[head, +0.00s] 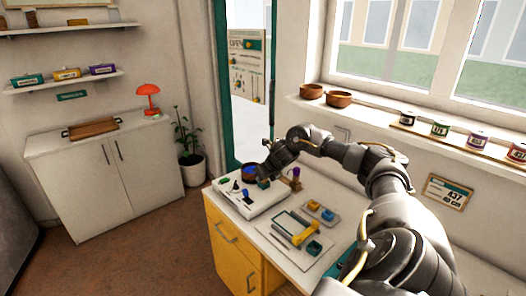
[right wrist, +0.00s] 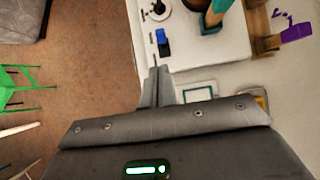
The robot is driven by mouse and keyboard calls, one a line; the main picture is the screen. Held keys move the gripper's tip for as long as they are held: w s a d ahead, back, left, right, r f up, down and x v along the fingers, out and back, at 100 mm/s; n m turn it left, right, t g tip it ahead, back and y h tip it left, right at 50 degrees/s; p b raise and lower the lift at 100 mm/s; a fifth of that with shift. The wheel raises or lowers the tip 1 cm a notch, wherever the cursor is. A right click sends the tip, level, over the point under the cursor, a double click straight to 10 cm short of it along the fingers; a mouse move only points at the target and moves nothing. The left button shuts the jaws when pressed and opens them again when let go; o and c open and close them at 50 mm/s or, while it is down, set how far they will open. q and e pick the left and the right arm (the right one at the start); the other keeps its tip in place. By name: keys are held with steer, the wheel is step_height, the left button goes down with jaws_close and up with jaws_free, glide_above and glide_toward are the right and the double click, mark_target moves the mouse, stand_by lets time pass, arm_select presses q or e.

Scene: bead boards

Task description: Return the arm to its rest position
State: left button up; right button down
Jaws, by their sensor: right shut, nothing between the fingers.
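My right arm (head: 375,165) reaches in from the right in the head view, bent over the worktable. Its gripper (head: 266,174) hangs above the far side of the white bead board (head: 262,206). In the right wrist view the fingers (right wrist: 156,72) are together and empty, beside the board's edge. A blue bead (right wrist: 163,43) stands on the board just beyond the fingertips, apart from them. My left gripper does not show.
The worktable (head: 270,246) has a yellow drawer front (head: 232,250). A small tray (head: 322,213) and a yellow piece (head: 306,234) lie nearer my arm. A purple piece (head: 296,172) stands at the back. The windowsill (head: 370,116) holds bowls and cans. Open floor (head: 150,245) lies left.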

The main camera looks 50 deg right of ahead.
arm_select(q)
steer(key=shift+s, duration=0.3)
arm_select(e)
steer(key=shift+s+d+r, duration=0.1)
steer(key=shift+s+r, duration=0.3)
steer(key=shift+r, duration=0.05)
steer(key=shift+w, duration=0.1)
